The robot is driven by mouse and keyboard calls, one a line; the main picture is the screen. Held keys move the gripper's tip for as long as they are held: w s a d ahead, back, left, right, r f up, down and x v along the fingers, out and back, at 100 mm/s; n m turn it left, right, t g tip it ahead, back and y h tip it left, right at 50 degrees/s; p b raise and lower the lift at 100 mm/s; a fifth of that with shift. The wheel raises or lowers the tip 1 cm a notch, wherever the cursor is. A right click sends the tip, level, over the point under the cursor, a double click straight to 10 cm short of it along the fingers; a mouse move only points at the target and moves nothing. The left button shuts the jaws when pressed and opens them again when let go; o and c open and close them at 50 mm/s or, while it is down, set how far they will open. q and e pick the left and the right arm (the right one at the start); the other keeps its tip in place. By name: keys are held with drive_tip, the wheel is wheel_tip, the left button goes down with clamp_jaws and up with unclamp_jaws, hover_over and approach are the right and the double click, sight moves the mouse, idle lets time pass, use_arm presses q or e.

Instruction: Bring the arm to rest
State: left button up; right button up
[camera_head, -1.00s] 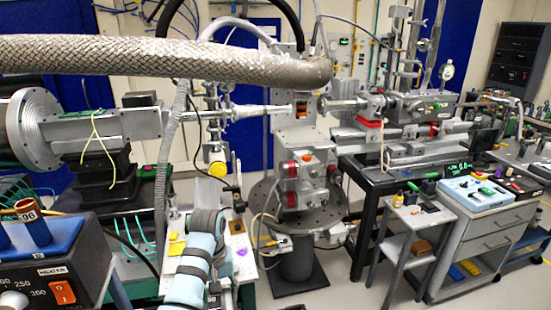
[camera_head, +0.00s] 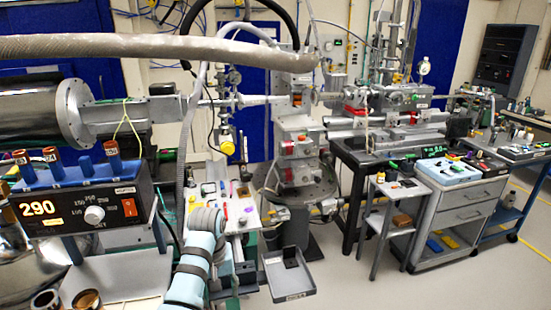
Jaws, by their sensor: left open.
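My left arm (camera_head: 197,262), light blue with dark grey bands, rises from the bottom edge left of centre. Its rounded grey end stands in front of a narrow bench. The gripper at its far end is open but small and mostly masked by the arm, and its fingers are hard to make out. I see nothing held in it. My right gripper is not in view.
A heater box (camera_head: 85,207) reading 290 stands close at left. A braided hose (camera_head: 150,47) crosses above. The narrow bench (camera_head: 243,222) carries small items; a grey tray (camera_head: 288,282) is beside it. A grey cabinet (camera_head: 470,215) stands right; floor in front is clear.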

use_arm(q)
drive_tip(key=w+f+m+t, duration=0.2)
drive_tip(key=w+f+t, duration=0.3)
drive_tip(key=w, duration=0.5)
drive_tip(key=s+a+f+t, duration=0.1)
drive_tip(key=s+a+f, duration=0.1)
drive_tip(key=s+f, duration=0.35)
drive_tip(key=s+a+f, duration=0.2)
drive_tip(key=s+f, duration=0.1)
drive_tip(key=f, duration=0.6)
drive_tip(key=s+a+f+t, duration=0.1)
drive_tip(key=s+f, duration=0.3)
drive_tip(key=f, duration=0.3)
drive_tip(key=s+a+f+g, duration=0.1)
drive_tip(key=s+a+f, duration=0.1)
drive_tip(key=s+f, duration=0.35)
drive_tip(key=s+a+f+m+g, duration=0.1)
drive_tip(key=s+f, duration=0.2)
drive_tip(key=s, duration=0.6)
drive_tip(key=s+a+f, duration=0.2)
drive_tip(key=s+f, duration=0.2)
drive_tip(key=s, duration=0.3)
drive_tip(key=s+a+f+g, duration=0.1)
drive_tip(key=s+f+g, duration=0.1)
drive_tip(key=s, duration=0.9)
drive_tip(key=s+a+f+g, duration=0.2)
drive_tip(key=s, duration=1)
drive_tip(key=shift+y+b, duration=0.35)
drive_tip(key=shift+y, duration=0.05)
